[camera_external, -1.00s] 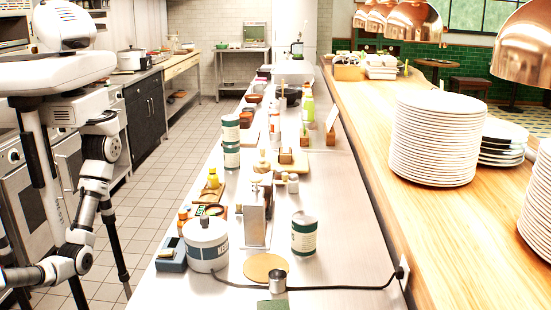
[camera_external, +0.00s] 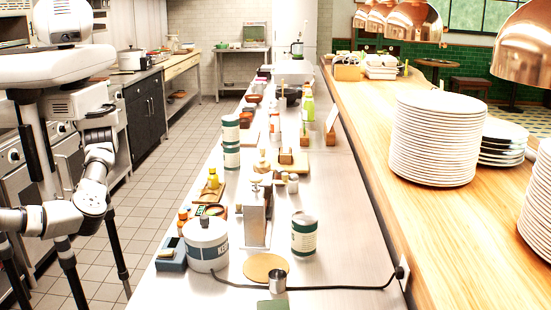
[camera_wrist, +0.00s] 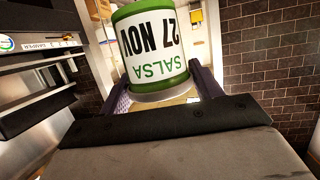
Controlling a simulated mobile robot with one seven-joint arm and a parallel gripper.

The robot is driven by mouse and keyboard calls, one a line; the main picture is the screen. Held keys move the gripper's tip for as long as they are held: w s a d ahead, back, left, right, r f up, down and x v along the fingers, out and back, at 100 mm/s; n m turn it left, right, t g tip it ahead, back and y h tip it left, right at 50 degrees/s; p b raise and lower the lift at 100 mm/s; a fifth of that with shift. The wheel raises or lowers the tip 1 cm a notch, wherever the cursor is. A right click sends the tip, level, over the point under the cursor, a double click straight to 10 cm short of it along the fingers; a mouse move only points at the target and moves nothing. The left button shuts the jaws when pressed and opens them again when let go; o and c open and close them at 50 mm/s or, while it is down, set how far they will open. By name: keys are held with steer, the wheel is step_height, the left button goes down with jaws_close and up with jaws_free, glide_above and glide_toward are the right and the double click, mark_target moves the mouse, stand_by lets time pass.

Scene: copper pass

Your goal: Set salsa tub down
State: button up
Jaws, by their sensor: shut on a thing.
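In the wrist view the salsa tub (camera_wrist: 151,45) is a white cylinder with green bands and the upside-down text "SALSA 27 NOV". My gripper (camera_wrist: 162,88) is shut on it, with a dark finger on each side. In the external view my arm is at the left, beside the long steel counter (camera_external: 335,230). My gripper and the held tub are outside that view.
The counter holds a white pot (camera_external: 206,244), a green-and-white tin (camera_external: 304,234), a steel dispenser (camera_external: 254,218), a round brown board (camera_external: 265,267) and a blue container (camera_external: 171,256). A black cord (camera_external: 340,288) crosses its front. Bare steel shows right of the tin.

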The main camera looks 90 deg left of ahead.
steer(key=w+a+r+m+g+p, duration=0.1)
steer(key=w+r, duration=0.2)
steer(key=w, duration=0.9)
steer(key=w+a+r+g+p, duration=0.1)
steer(key=w+r, duration=0.3)
steer(key=w, duration=0.7)
steer(key=w+a+r+m+p, duration=0.1)
steer(key=w+r, duration=0.2)
steer(key=w, duration=0.9)
steer(key=w+a+f+n+p, duration=0.1)
steer(key=w+a, duration=0.7)
steer(key=w, duration=0.3)
steer(key=w+a+t, duration=0.1)
steer(key=w+a, duration=0.6)
steer(key=w, duration=0.4)
steer(key=w+a+f+n+p, duration=0.1)
steer(key=w+a, duration=0.7)
steer(key=w, duration=0.3)
steer(key=w+a+n+t, duration=0.15)
steer(key=w+a, duration=0.45)
steer(key=a, duration=0.9)
steer(key=w+a+n+t+p, duration=0.1)
steer(key=w+a+t, duration=0.35)
steer(key=a, duration=1.05)
steer(key=w+a+n, duration=0.2)
steer(key=w+a, duration=0.5)
steer(key=a, duration=0.8)
steer(key=shift+w+a+f+b, duration=0.1)
steer(key=shift+f+b, duration=3.95)
steer(key=shift+f, duration=6.1)
